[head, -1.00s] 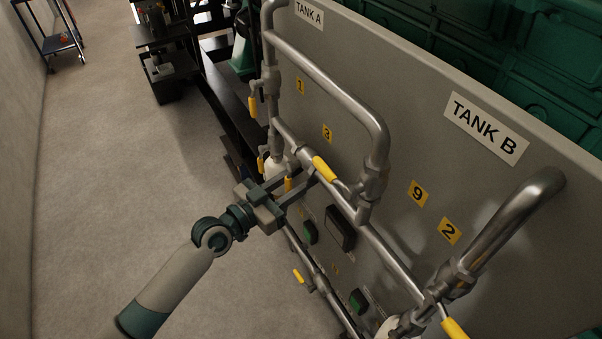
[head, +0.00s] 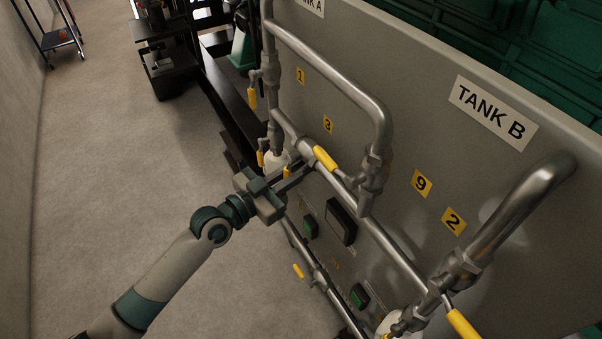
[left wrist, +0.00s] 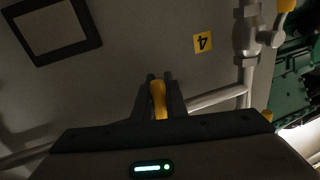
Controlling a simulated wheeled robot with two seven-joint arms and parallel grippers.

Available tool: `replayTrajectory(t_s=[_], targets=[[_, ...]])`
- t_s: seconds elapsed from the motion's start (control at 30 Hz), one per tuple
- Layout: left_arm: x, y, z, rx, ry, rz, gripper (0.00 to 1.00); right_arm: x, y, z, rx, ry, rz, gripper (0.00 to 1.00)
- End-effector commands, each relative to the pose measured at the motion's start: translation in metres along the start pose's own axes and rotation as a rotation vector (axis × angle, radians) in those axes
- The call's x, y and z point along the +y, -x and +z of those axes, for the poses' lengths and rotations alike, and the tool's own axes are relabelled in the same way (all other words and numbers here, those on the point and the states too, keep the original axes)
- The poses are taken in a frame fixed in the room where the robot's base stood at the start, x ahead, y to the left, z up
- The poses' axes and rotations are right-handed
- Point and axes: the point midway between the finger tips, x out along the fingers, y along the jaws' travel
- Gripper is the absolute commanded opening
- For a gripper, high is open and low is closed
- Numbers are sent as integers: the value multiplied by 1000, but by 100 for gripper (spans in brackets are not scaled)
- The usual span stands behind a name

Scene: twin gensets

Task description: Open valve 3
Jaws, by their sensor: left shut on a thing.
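The yellow label 3 (head: 328,124) is on the grey panel, above a pipe crossing. A yellow lever handle (head: 325,158) lies slanted along the pipe just below that label. My left gripper (head: 304,167) is at the pipe beside this handle. In the left wrist view, my left gripper (left wrist: 159,92) is shut on a yellow handle (left wrist: 159,97), which points toward the camera. Which valve this held handle belongs to is not clear from the head view, as the fingers and pipe overlap there. A yellow label 4 (left wrist: 203,43) appears upside down near it. My right gripper is not in view.
Other yellow handles hang at the left pipe (head: 252,97) and at lower right (head: 462,325). Labels 9 (head: 422,183) and 2 (head: 453,222) are to the right. A dark screen (head: 340,222) is below the pipe.

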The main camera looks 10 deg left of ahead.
Motion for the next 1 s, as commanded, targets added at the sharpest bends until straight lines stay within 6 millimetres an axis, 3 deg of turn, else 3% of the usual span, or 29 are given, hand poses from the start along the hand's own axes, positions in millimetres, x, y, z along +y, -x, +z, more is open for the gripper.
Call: replayTrajectory(t_s=[0.03, 0.4, 0.87, 0.9, 0.97, 1.0], targets=[[-2, 0, 5, 9, -34, 1, 0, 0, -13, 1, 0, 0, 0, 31], [-18, -4, -2, 66, -314, 0, 0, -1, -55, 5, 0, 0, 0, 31], [-22, -4, -8, 80, -390, 0, 0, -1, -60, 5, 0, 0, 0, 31], [-22, -4, -8, 80, -390, 0, 19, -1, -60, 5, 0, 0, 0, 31], [-22, -4, -8, 80, -390, 0, 30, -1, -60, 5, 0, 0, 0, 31], [-22, -4, -8, 80, -390, 0, 30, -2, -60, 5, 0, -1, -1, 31]])
